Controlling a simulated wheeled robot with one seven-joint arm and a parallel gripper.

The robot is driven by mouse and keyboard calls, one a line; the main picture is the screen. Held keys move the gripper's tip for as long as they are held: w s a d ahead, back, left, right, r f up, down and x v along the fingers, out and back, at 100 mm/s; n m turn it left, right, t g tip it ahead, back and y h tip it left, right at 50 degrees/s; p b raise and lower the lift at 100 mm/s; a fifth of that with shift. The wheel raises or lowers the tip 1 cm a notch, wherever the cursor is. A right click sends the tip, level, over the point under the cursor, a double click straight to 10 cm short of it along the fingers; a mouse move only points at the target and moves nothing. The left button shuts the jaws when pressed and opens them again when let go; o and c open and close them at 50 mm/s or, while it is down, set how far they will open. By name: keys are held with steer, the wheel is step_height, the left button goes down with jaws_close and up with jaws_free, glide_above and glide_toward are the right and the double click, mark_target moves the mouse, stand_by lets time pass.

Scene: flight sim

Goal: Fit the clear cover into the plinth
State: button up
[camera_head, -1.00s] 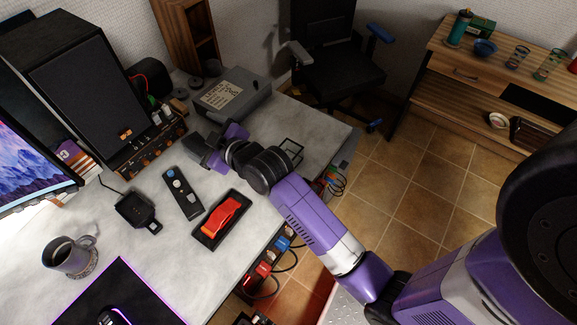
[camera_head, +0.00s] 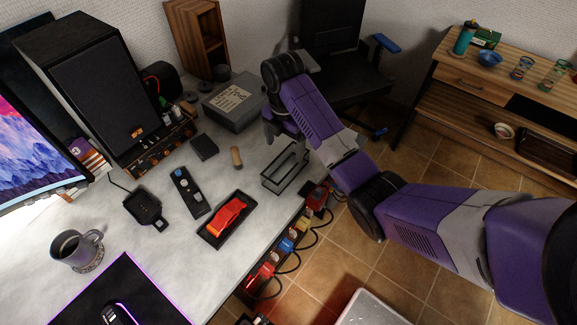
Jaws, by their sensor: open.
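The clear cover (camera_head: 278,184) is a see-through box with dark edges, lying on the desk near its right edge. The plinth (camera_head: 207,236) is a black rectangular base to the left and nearer, with a red model car (camera_head: 228,216) on it. The plinth and cover are apart. My gripper (camera_head: 282,140) is open, just beyond the cover in the picture and partly hidden by my purple arm. I see nothing held in it. I cannot tell its exact height over the desk or whether it touches the cover.
A grey box (camera_head: 232,103) stands at the back. A black block (camera_head: 204,146), a wooden peg (camera_head: 237,157) and a black remote-like panel (camera_head: 188,193) lie left of the cover. A mug (camera_head: 72,250) stands at the left. Plugs and cables (camera_head: 285,246) hang at the desk's edge.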

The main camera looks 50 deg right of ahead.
mark_target(286, 161)
steer(key=shift+s+a+f+p, duration=0.1)
steer(key=shift+s+f+p, duration=0.1)
steer(key=shift+f, duration=1.05)
steer(key=shift+s+a+f+p, duration=0.1)
steer(key=shift+f+p, duration=0.05)
steer(key=shift+f, duration=1.15)
steer(key=shift+s+f+p, duration=0.1)
steer(key=shift+f+p, duration=0.1)
steer(key=shift+f, duration=1.05)
steer(key=c, duration=1.4)
steer(key=shift+c, duration=0.4)
steer(key=shift+r, duration=0.1)
